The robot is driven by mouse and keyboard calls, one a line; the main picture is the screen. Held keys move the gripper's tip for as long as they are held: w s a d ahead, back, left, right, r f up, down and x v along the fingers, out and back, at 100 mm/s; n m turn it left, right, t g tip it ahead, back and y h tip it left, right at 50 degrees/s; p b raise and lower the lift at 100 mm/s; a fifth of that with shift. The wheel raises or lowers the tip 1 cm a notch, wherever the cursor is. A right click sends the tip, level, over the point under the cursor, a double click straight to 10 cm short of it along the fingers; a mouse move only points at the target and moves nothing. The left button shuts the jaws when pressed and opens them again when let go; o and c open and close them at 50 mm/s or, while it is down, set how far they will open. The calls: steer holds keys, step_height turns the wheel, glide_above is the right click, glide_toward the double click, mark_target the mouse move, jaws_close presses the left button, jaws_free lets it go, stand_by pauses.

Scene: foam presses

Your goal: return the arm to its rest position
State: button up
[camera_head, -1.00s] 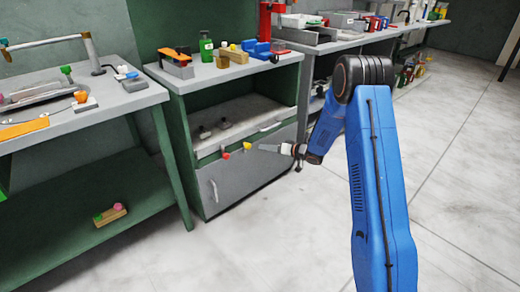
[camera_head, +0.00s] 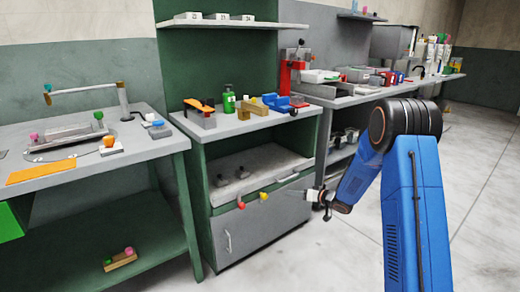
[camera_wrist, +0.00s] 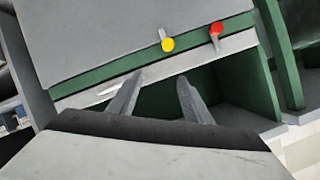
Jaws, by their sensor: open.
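My blue arm rises at the right of the head view and bends down to the left at its black elbow joint. My gripper (camera_head: 312,196) is at its lower end, in front of the right side of the green cabinet (camera_head: 199,190) and right of its yellow knob (camera_head: 263,196). In the wrist view the two grey fingers (camera_wrist: 157,86) stand apart with nothing between them. The yellow knob (camera_wrist: 168,44) and a red knob (camera_wrist: 216,30) show beyond the fingertips. The fingertips are small in the head view.
The cabinet's open section holds dark items, above a grey door (camera_head: 255,232). A green bottle (camera_head: 229,99) and blue and orange items stand on top. A workbench (camera_head: 165,145) is at left, a long bench at right. The floor (camera_head: 335,262) right of the cabinet is clear.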

steer(key=s+d+r+m+t+h, duration=0.1)
steer(key=s+d+r+h, duration=0.2)
steer(key=r, duration=0.4)
steer(key=s+d+r+h, duration=0.2)
steer(key=d+r+h, duration=0.1)
steer(key=r, duration=0.3)
steer(key=s+d+r+h, duration=0.1)
steer(key=s+d+r, duration=0.1)
steer(key=s+r, duration=0.15)
steer(key=s+d+r+m+h, duration=0.1)
steer(key=s+r, duration=0.1)
steer(key=s, duration=0.3)
steer(key=s+d+r+h, duration=0.1)
steer(key=s+d+r, duration=0.15)
steer(key=s, duration=0.25)
steer(key=s+a+g, duration=0.2)
steer(key=s+g, duration=0.1)
steer(key=s, duration=1.7)
steer(key=s+a+g, duration=0.3)
steer(key=s, duration=1.7)
steer(key=shift+s+f+g, duration=0.15)
steer(key=shift+g, duration=0.25)
